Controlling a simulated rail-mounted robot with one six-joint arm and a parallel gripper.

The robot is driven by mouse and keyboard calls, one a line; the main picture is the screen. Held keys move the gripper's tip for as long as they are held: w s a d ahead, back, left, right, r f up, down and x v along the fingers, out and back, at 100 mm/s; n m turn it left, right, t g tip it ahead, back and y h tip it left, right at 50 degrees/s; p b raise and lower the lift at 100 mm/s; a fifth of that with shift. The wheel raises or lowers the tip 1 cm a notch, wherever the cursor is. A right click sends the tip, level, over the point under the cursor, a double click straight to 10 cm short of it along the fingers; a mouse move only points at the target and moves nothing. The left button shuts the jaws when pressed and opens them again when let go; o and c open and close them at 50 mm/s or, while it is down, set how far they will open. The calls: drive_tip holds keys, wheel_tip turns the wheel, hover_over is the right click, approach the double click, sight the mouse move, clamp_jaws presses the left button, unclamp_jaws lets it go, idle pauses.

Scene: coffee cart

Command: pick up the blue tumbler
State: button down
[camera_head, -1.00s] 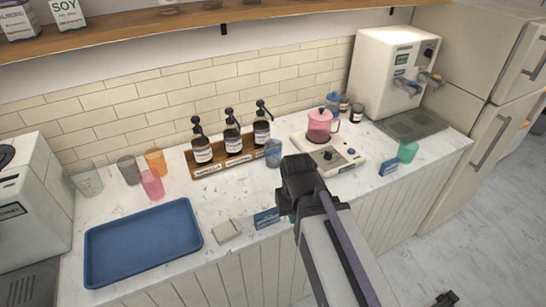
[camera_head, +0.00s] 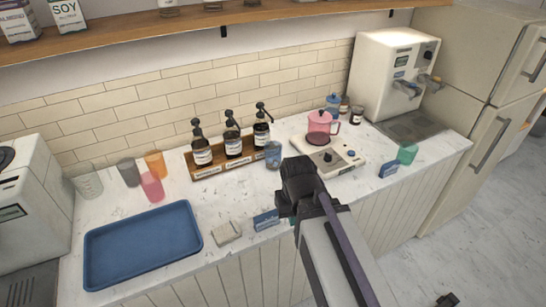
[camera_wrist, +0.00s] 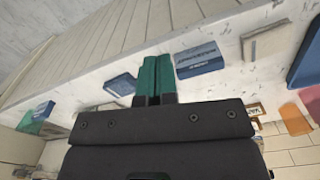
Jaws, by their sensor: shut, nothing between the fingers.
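The blue tumbler (camera_head: 273,155), see-through, stands upright on the white counter, to the right of the pump bottles and left of the scale. My gripper (camera_head: 291,218) is over the front part of the counter, nearer the front edge than the tumbler and apart from it. In the wrist view its teal fingers (camera_wrist: 153,77) are together with nothing between them. I cannot make out the tumbler for certain in the wrist view.
A wooden rack (camera_head: 228,166) holds pump bottles behind. A scale (camera_head: 338,162) with a pink pot (camera_head: 320,123) stands right of the tumbler. A blue sign (camera_head: 266,220), a pale block (camera_head: 227,233) and a blue tray (camera_head: 143,246) lie along the front left.

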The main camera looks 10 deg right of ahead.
drive_tip(key=c, duration=1.9)
unclamp_jaws()
drive_tip(key=o, duration=1.9)
